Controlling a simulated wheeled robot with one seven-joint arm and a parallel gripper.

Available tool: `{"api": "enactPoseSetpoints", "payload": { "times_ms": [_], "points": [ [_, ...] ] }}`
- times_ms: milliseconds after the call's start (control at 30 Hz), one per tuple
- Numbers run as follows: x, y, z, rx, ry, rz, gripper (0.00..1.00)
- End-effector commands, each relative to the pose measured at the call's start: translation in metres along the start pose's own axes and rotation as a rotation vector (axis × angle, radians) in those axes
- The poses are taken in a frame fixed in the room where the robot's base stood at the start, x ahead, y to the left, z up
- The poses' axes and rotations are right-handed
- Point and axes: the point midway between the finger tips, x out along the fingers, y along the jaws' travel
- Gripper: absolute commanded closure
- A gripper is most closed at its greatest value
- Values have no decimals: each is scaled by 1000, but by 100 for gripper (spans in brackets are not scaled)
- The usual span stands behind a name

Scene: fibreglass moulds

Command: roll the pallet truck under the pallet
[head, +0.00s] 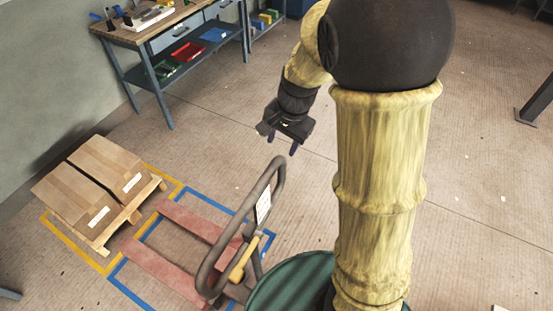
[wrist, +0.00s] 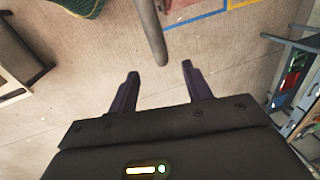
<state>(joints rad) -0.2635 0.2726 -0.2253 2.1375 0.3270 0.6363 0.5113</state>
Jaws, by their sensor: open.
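The pallet truck has red forks (head: 165,262) lying on the floor and pointing left toward the pallet. Its dark looped handle (head: 208,262) stands up at the right end, with a white label and a yellow lever. The wooden pallet (head: 128,212) carries two cardboard boxes (head: 85,185). The fork tips are close to the pallet's near side; I cannot tell whether they reach under it. My gripper (head: 294,150) is open and empty, above and beyond the handle. In the wrist view my gripper (wrist: 160,88) has a dark bar, likely the handle (wrist: 152,35), ahead of its spread fingers, apart from them.
Yellow tape (head: 62,234) outlines the floor around the pallet, and blue tape (head: 125,288) the truck. A workbench (head: 160,84) with bins stands at the back left by the wall. A green drum-like thing (head: 290,285) is right of the truck. The floor at right is mostly clear.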

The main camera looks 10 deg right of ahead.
Motion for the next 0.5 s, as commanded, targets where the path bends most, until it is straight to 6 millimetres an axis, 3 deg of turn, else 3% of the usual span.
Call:
{"api": "enactPoseSetpoints", "payload": {
  "times_ms": [500],
  "points": [
    [83, 1, 0, 2, -2, 3, 51]
  ]
}}
